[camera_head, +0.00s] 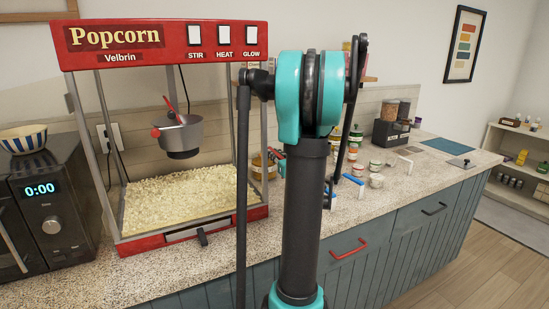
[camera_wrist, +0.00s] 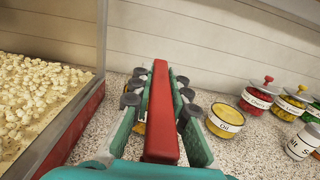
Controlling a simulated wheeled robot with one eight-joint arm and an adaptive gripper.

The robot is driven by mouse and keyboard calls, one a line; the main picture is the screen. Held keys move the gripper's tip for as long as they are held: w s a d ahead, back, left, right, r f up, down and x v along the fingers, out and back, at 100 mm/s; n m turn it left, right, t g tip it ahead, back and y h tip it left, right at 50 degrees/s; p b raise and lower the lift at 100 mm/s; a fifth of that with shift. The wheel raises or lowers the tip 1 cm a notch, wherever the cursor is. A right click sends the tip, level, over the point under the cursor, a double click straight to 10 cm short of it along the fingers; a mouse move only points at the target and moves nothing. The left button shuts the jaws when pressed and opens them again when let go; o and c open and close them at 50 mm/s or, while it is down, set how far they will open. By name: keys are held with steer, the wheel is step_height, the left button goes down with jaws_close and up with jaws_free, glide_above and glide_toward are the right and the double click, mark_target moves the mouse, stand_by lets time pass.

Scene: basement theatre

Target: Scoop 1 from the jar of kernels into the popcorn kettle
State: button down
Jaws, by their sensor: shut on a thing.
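The popcorn kettle (camera_head: 182,136) is a grey pot with red handles, hung inside the red popcorn machine (camera_head: 160,38) above a bed of popcorn. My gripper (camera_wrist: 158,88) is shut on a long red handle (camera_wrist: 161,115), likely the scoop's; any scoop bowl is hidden. In the head view my arm hides most of the gripper, which is right of the machine over the counter. A jar with yellow-orange contents (camera_head: 258,166) stands beside the machine, partly hidden; I cannot read whether it is the jar of kernels. I cannot tell whether the scoop holds kernels.
A yellow oil tub (camera_wrist: 225,122) stands right of my gripper, with red and yellow lidded jars beyond it. The machine's frame post (camera_wrist: 101,40) is close on the left. A microwave (camera_head: 45,210) stands left of the machine. The counter's front strip is clear.

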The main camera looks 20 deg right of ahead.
steer(key=shift+s+r, duration=0.2)
steer(key=shift+r, duration=0.45)
steer(key=shift+s+r, duration=0.2)
steer(key=shift+r, duration=0.45)
steer(key=shift+s+r, duration=0.15)
steer(key=shift+r, duration=0.9)
steer(key=shift+s+r, duration=0.1)
steer(key=shift+r, duration=0.95)
